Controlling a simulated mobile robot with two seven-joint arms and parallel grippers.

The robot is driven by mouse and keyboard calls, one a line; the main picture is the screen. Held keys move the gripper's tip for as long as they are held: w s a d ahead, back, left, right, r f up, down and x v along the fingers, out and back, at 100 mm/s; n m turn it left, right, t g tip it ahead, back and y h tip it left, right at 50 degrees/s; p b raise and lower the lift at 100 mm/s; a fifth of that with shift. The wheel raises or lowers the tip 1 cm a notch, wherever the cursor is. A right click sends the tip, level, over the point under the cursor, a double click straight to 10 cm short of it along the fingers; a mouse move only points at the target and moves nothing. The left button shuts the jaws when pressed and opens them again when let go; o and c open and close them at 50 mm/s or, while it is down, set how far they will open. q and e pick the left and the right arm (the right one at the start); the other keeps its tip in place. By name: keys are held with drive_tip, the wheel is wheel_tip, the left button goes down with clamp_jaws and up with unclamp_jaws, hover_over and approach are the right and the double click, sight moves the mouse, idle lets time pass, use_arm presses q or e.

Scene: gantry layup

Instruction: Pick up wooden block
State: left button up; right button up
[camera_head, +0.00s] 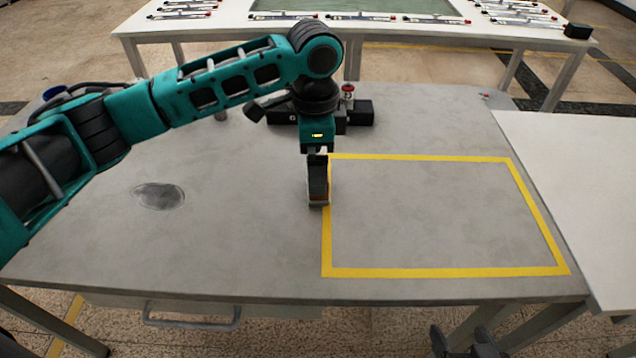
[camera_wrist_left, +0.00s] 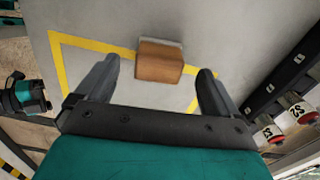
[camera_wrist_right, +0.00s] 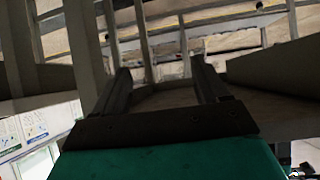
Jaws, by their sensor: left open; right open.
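The wooden block (camera_wrist_left: 160,66) is brown and lies on the grey table, between and just beyond the fingertips of my left gripper in the left wrist view. A pale grey piece or face shows along its far side. My left gripper (camera_wrist_left: 160,72) is open, with gaps between the block and both fingers. In the head view my left gripper (camera_head: 318,186) points down at the left edge of the yellow outline and hides most of the block. My right gripper (camera_head: 461,334) is open and empty, low in front of the table; its fingers also show in the right wrist view (camera_wrist_right: 160,76).
A yellow taped rectangle (camera_head: 430,272) marks the right part of the table (camera_head: 240,255); its inside is empty. Dark fixtures (camera_head: 360,112) with a red-and-white part stand behind my left gripper. A dark oval patch (camera_head: 158,196) lies at left. A white table (camera_head: 580,180) adjoins at right.

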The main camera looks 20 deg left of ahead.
use_arm(q)
drive_tip(key=f+b, duration=0.1)
drive_tip(key=f, duration=0.4)
drive_tip(key=shift+d, duration=0.2)
drive_tip(key=c, duration=1.2)
